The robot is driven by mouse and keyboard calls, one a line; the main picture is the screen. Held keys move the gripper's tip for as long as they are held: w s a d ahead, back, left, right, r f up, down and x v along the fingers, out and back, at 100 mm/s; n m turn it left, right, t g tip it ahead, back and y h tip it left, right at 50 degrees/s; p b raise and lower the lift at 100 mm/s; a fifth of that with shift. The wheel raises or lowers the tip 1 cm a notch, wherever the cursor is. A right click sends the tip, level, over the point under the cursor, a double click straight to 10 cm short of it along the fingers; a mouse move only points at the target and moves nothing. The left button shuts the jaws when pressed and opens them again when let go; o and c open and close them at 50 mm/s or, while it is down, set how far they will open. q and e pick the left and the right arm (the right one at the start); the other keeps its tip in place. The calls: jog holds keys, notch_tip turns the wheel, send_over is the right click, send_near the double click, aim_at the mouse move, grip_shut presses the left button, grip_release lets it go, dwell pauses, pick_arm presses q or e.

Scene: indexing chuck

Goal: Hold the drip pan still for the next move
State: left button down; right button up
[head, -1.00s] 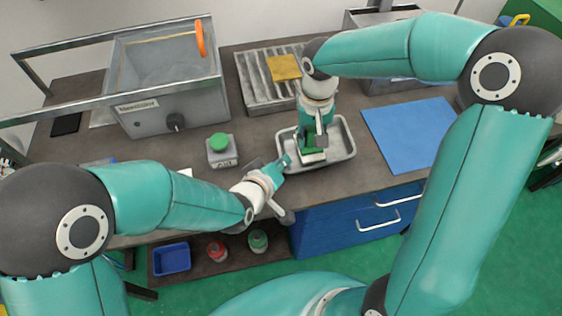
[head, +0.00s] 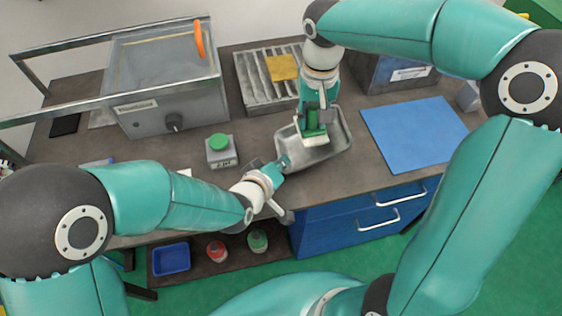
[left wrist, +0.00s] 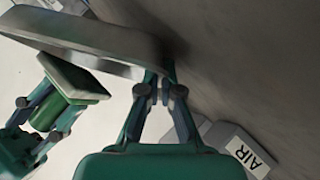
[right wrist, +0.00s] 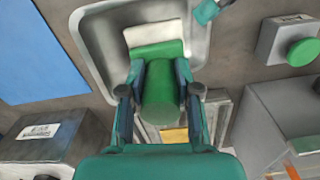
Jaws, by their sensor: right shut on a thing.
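The drip pan (head: 338,146) is a shallow grey metal tray on the bench, lying askew near the front edge. My left gripper (head: 283,163) is at its near left corner. In the left wrist view, the fingers (left wrist: 163,88) are closed together on the rim of the pan (left wrist: 95,38). My right gripper (head: 313,112) is above the pan, shut on the green handle of a scrubber (right wrist: 160,100). The scrubber's pale pad (right wrist: 155,33) is over the pan floor; I cannot tell whether it touches.
A grey AIR box with a green button (head: 221,150) stands left of the pan. A ribbed grey unit with a yellow cloth (head: 283,67) is behind. A blue mat (head: 415,135) lies to the right. A grey tank (head: 165,85) stands at the back left.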

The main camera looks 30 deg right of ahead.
pick_arm(q)
jog(key=c, duration=1.8)
grip_release()
jog(key=shift+c, duration=0.2)
jog(key=o, duration=0.6)
jog(key=shift+s+a, duration=0.1)
jog(key=v, duration=1)
jog(key=shift+s+a+r, duration=0.1)
jog(key=shift+a+r, duration=0.15)
jog(key=shift+a, duration=0.05)
jog(key=shift+s+a+r, duration=0.2)
jog(key=shift+s+a, duration=0.1)
jog(key=shift+a, duration=0.1)
